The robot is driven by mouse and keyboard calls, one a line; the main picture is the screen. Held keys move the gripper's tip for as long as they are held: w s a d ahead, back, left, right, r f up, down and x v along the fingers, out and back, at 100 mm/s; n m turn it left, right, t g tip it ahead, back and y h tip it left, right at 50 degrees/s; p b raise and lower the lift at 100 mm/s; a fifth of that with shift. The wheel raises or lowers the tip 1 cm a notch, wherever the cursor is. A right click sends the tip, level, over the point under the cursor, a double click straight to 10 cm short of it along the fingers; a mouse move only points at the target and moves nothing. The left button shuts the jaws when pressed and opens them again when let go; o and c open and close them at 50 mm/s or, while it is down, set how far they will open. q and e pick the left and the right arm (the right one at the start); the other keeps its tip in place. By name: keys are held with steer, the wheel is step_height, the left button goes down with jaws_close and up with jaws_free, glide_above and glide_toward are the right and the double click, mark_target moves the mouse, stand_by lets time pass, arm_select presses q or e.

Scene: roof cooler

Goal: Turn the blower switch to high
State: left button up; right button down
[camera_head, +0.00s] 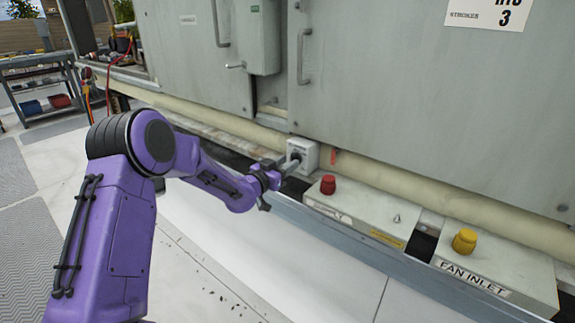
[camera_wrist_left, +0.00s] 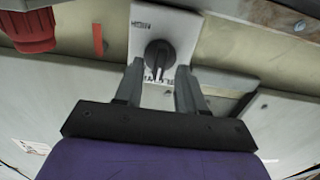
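The blower switch (camera_head: 304,154) is a small light grey box with a dark round knob, mounted low on the cooler cabinet. In the left wrist view its black knob (camera_wrist_left: 159,55) has a pale pointer mark and some lettering around it. My left gripper (camera_head: 290,166) is right in front of the switch. In the left wrist view its two fingers (camera_wrist_left: 157,72) are apart, one on each side of the knob's lower part. I cannot tell if they touch the knob. My right gripper is not in view.
A red knob (camera_head: 328,185) and a yellow knob (camera_head: 465,241) stand on boxes to the right, one labelled FAN INLET (camera_head: 497,270). A pale pipe (camera_head: 400,190) runs along the cabinet's (camera_head: 400,100) base. A shelf cart (camera_head: 42,88) stands at the far left.

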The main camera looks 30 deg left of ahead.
arm_select(q)
steer(key=shift+w+d, duration=0.1)
steer(key=shift+w, duration=0.5)
jaws_close()
